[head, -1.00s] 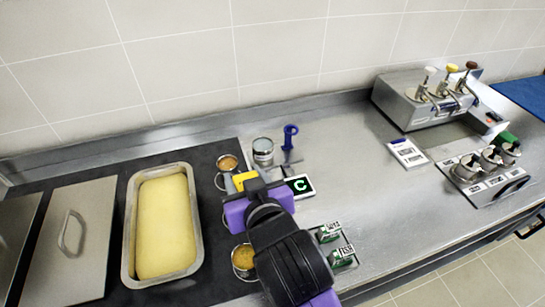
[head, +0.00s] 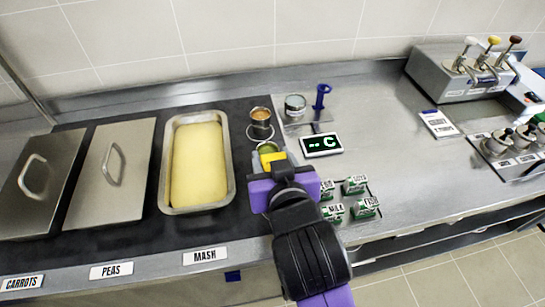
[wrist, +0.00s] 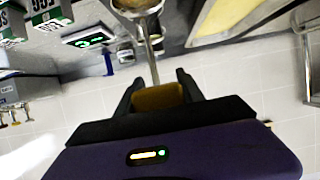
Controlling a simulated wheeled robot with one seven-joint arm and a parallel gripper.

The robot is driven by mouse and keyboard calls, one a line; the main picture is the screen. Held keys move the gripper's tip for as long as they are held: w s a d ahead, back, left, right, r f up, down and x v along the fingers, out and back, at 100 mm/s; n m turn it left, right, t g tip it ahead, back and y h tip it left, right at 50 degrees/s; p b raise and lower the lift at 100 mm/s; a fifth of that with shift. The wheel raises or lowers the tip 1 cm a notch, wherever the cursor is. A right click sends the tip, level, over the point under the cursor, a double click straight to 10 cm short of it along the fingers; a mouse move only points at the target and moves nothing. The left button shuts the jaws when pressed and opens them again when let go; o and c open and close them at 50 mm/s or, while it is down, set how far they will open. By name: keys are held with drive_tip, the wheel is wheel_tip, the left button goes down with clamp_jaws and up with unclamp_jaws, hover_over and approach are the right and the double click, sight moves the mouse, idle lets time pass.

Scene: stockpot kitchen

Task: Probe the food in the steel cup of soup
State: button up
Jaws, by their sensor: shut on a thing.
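My gripper (head: 273,166) is shut on a yellow handle (head: 279,156), which also shows between the fingers in the wrist view (wrist: 158,97). A thin steel stem (wrist: 151,58) runs from the handle to a round steel cup (wrist: 137,6) with brownish food at the top edge of the wrist view. I cannot tell whether the stem's tip is in the food. In the head view, a steel cup with orange contents (head: 260,117) stands behind the gripper. A cup with greenish contents (head: 268,147) is just beyond the handle, partly hidden. The readout (head: 322,144) shows "-- C".
A grey-topped can (head: 295,106) and a blue upright holder (head: 321,96) stand behind the readout. Mash pan (head: 164,180) and lidded pans (head: 110,185) are on the left. Small green-and-white cartons (head: 357,187) sit right of my arm.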

drive_tip(key=shift+f+b, duration=1.35)
drive_tip(key=shift+f, duration=1.25)
idle(3.1)
wheel_tip(320, 180, up, 9)
drive_tip(key=p, duration=0.8)
drive_tip(key=shift+p, duration=0.3)
